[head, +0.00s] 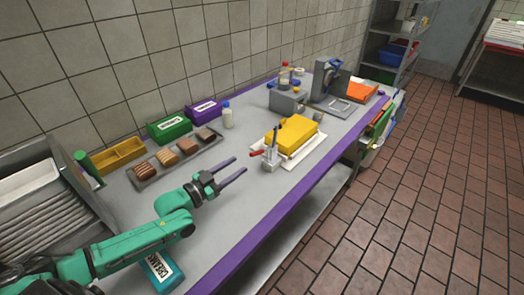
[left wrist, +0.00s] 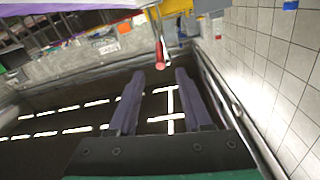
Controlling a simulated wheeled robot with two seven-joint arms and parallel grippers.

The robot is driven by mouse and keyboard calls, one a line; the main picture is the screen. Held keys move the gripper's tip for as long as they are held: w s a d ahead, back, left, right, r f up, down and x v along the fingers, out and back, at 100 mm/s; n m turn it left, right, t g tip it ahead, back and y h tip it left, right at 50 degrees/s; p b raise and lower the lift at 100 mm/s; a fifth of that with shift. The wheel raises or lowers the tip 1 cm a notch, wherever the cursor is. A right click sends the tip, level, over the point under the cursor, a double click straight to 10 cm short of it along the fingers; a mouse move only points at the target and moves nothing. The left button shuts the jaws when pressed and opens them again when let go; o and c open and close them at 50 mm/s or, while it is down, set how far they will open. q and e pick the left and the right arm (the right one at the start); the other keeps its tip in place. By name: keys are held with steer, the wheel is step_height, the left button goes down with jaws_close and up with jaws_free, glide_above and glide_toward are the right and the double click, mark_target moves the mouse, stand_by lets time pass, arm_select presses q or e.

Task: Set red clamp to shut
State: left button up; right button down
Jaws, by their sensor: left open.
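The red clamp (head: 271,158) stands on the steel bench at the near left corner of a white tray. Its red handle (head: 257,153) sticks out to the left, toward my left gripper, and its metal arm rises upright. The red handle tip also shows in the left wrist view (left wrist: 160,62), just past and between the fingertips. My left gripper (head: 240,165) is open and empty, its two purple-grey fingers pointing at the clamp from the left with a small gap. My right gripper is not in view.
A yellow block (head: 292,135) lies on the white tray (head: 308,153) behind the clamp. A tray of brown pieces (head: 178,158), a small bottle (head: 227,115) and green and purple boxes (head: 170,127) stand along the wall. The bench front has a purple edge (head: 280,222). Bench around my gripper is clear.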

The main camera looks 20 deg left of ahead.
mark_target(262, 150)
arm_select(q)
steer(key=x, duration=1.2)
steer(key=shift+w+d+f, duration=0.15)
steer(key=shift+w+d, duration=0.05)
steer(key=shift+w, duration=0.05)
jaws_close()
stand_by(0.6)
